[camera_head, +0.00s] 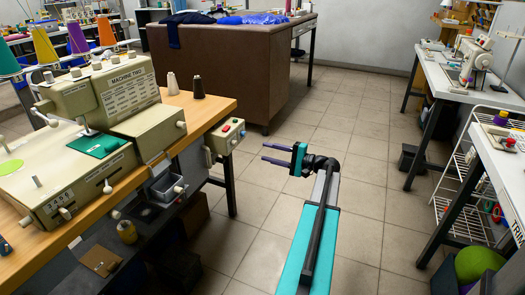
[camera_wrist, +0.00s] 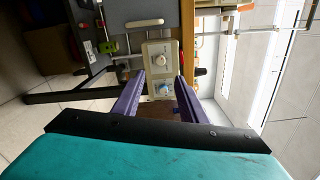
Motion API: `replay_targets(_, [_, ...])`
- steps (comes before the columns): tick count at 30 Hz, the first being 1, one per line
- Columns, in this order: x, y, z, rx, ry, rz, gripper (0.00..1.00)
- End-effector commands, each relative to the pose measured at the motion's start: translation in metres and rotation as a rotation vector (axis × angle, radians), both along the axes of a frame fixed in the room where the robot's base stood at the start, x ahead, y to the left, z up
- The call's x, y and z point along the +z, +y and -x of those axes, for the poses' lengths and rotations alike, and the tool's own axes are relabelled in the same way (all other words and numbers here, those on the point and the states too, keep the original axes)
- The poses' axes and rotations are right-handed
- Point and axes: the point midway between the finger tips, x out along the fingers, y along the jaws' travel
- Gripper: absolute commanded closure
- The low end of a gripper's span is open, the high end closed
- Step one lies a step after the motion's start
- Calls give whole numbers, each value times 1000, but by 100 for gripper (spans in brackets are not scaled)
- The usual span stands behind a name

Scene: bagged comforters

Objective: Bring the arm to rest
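My gripper (camera_head: 276,154) is at the end of my teal arm in the head view, held in the air over the tiled floor. Its two purple fingers point left, toward the sewing machine table. In the wrist view my gripper (camera_wrist: 160,97) shows both fingers spread apart, with nothing held between them. Beyond the fingers there is a small box with knobs (camera_wrist: 162,72), which is apart from them. The arm reaches forward from the bottom of the head view.
A wooden table (camera_head: 215,108) with a large beige machine (camera_head: 110,105) stands at left; a control box (camera_head: 228,136) hangs at its edge. A brown padded counter (camera_head: 222,70) is at the back. White tables (camera_head: 440,85) and a wire rack (camera_head: 460,200) line the right. The tiled floor between is free.

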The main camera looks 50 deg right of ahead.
Motion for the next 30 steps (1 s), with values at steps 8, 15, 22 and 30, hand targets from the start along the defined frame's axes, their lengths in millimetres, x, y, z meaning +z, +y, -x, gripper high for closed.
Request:
replay_targets(8, [0,-1,5,-1,0,0,62])
replay_targets(15, [0,-1,4,-1,0,0,62])
replay_targets(22, [-5,7,-2,11,15,0,62])
replay_targets(30, [-42,71,-42,106,132,4,62])
